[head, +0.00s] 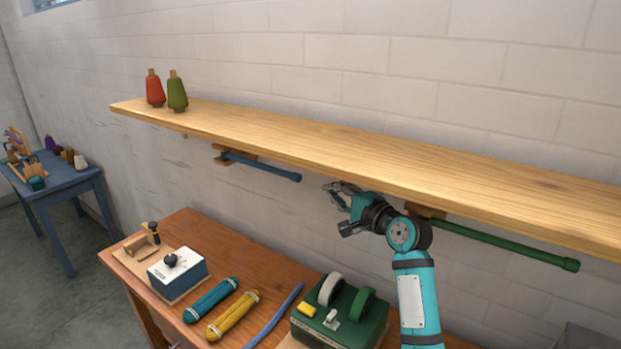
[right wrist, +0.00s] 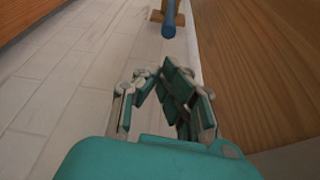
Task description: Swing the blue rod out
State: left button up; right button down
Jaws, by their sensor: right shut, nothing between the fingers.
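The blue rod (head: 262,166) hangs below the wooden shelf, held at its left end by a small wooden mount (head: 221,157). Its rounded free end points right, towards my right gripper (head: 338,193). In the right wrist view the rod (right wrist: 169,24) shows end-on at the top, beyond the fingers. My right gripper is shut and empty, under the shelf's front edge, to the right of the rod's free end and apart from it. My left gripper is not in view.
The long shelf (head: 330,145) overhangs the rod; red (head: 155,90) and green (head: 177,93) cones stand at its left end. A green rod (head: 510,245) sticks out right of my arm. The bench (head: 190,225) below holds a blue box, skeins and a green device.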

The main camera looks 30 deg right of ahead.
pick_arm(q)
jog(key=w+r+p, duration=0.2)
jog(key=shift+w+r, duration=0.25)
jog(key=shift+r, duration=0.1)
pick_arm(e)
jog(key=w, duration=0.9)
jog(key=shift+w+a+f, duration=0.2)
jog(key=shift+w+f, duration=0.1)
jog(key=shift+w, duration=0.1)
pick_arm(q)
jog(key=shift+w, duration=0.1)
